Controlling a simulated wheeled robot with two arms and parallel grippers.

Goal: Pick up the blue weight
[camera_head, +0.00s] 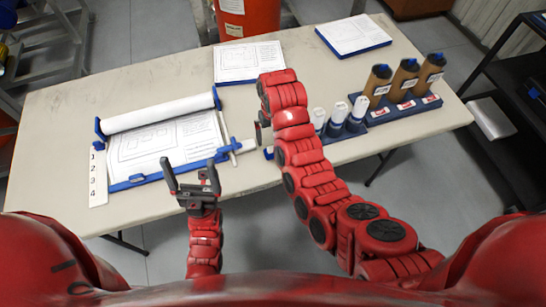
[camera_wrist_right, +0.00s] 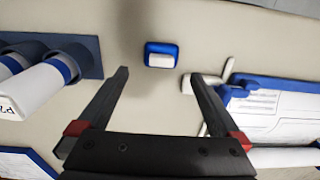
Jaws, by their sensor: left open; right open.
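In the right wrist view, the blue weight (camera_wrist_right: 161,55), a small rounded blue block with a white face, lies on the table. It is just beyond and between the tips of my right gripper (camera_wrist_right: 158,76), which is open and empty. In the head view the right gripper (camera_head: 260,126) hangs over the middle of the table, mostly hidden by its own arm. I cannot pick out the weight for certain in the head view. My left gripper (camera_head: 189,175) is open and empty near the table's front edge.
A blue-framed paper board (camera_head: 165,145) with a roll and a white crank handle (camera_head: 236,149) is left of the right gripper. A blue rack (camera_head: 378,116) with white tubes and brown bottles stands right. Paper pads (camera_head: 248,78) (camera_head: 352,42) lie at the back of the table (camera_head: 60,110).

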